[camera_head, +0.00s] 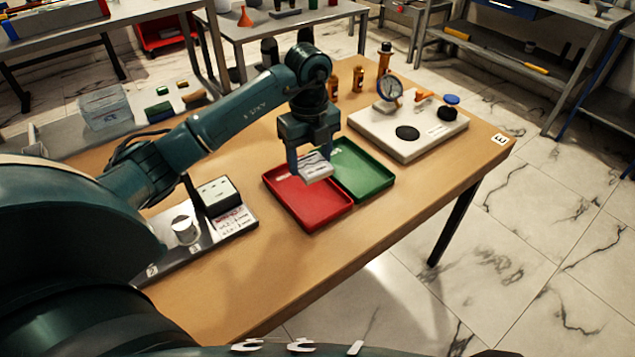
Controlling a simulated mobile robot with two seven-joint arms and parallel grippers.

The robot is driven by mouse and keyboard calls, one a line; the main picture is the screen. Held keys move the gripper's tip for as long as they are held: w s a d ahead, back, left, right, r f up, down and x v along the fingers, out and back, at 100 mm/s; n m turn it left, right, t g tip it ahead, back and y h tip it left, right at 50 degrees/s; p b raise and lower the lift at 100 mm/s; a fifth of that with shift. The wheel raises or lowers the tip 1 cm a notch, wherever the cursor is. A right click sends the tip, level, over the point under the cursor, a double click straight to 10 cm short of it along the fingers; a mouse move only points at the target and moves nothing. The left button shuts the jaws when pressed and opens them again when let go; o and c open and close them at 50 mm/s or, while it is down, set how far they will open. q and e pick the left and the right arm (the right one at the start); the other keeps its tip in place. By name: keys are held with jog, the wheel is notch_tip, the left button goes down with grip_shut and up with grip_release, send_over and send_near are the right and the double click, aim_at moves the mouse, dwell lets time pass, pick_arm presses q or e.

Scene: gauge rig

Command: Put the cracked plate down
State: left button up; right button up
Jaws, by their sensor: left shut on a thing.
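My left gripper (311,155) points down and is shut on a small light-grey plate with dark marks, which I take for the cracked plate (316,169). The plate appears over the far right part of the red tray (318,217), close to the border with the green tray (377,184). I cannot tell exactly how high it hangs. The red tray's visible floor is empty, and so is the green tray's. The two trays stand side by side on the wooden table. My right gripper is not in view.
A white board with a gauge (389,87) and a black disc (407,133) stands behind the green tray. Small brown bottles (358,78) stand at the back. The table front is clear.

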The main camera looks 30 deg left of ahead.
pick_arm(q)
jog(key=shift+w+f+n, duration=0.1)
jog(key=shift+w+n, duration=0.2)
jog(key=shift+n, duration=0.1)
send_over(312, 199)
notch_tip(312, 199, down, 5)
jog(key=shift+f, duration=2.3)
jog(key=shift+f, duration=0.15)
jog(key=o, duration=1.1)
jog(key=shift+c, duration=0.2)
